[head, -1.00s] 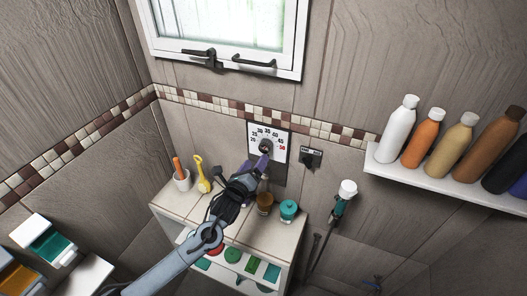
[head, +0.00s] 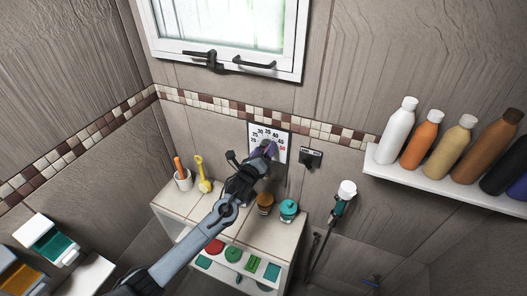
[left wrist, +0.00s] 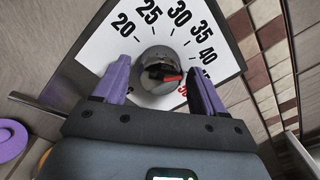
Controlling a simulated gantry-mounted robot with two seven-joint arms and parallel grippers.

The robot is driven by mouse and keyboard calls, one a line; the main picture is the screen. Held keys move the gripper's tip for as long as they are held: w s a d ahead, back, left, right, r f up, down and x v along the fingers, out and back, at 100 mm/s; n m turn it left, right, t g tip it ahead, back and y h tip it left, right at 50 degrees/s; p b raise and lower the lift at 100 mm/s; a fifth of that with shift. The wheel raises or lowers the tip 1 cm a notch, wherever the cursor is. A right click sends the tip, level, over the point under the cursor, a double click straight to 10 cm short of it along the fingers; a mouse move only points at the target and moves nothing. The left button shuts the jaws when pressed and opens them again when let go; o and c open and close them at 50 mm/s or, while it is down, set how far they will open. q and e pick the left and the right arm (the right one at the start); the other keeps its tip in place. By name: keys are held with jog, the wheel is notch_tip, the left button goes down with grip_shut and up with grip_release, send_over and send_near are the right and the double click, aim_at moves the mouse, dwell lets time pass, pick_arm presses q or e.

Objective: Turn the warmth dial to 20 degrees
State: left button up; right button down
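The warmth dial is a white square plate (head: 282,133) on the wall below the window, with black numbers and a red 50. In the left wrist view the plate (left wrist: 95,50) fills the middle, with 20 at upper left and 25 to 40 running clockwise. Its round metal knob (left wrist: 158,62) has a red pointer (left wrist: 171,78) aimed right, roughly toward the partly hidden 45 mark. My left gripper (left wrist: 160,72) is open, its purple fingers on either side of the knob; I cannot tell contact. In the head view the left gripper (head: 264,150) covers the dial's lower part.
A cabinet (head: 180,205) below holds a cup (head: 183,181), a yellow brush (head: 202,175), a brown jar (head: 264,204) and a teal jar (head: 288,209). A black wall fitting (head: 311,157) is right of the dial. A bottle shelf (head: 430,180) is at right.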

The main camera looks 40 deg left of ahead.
pick_arm(q)
jog(key=c, duration=0.9)
